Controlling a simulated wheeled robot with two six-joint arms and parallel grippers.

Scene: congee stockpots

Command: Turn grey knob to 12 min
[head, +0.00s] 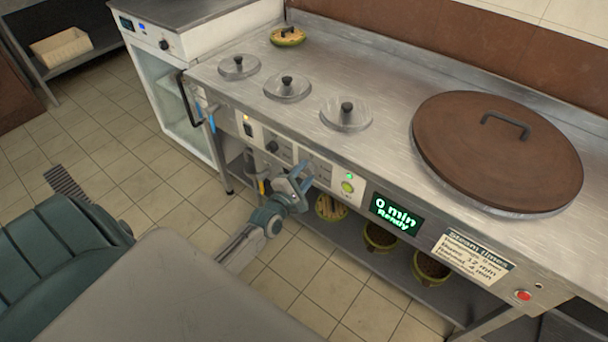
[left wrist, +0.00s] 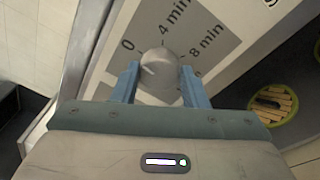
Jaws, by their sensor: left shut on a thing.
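The grey knob (left wrist: 160,78) sits between the two blue fingers of my left gripper (left wrist: 159,88) in the left wrist view. The dial plate around it (left wrist: 195,30) shows the marks 0, 4 min and 8 min; any 12 min mark is out of sight. My left gripper also shows in the head view (head: 296,182), at the front panel of the steel counter, where it hides the knob. It is shut on the knob. The display (head: 397,213) reads "0 min Ready". My right gripper is not in view.
A label card (head: 472,258) lists steam times. A green button (head: 347,187) and a red button (head: 523,295) are on the front panel. A big brown lid (head: 497,150) and several small steel lids (head: 345,114) are on the counter.

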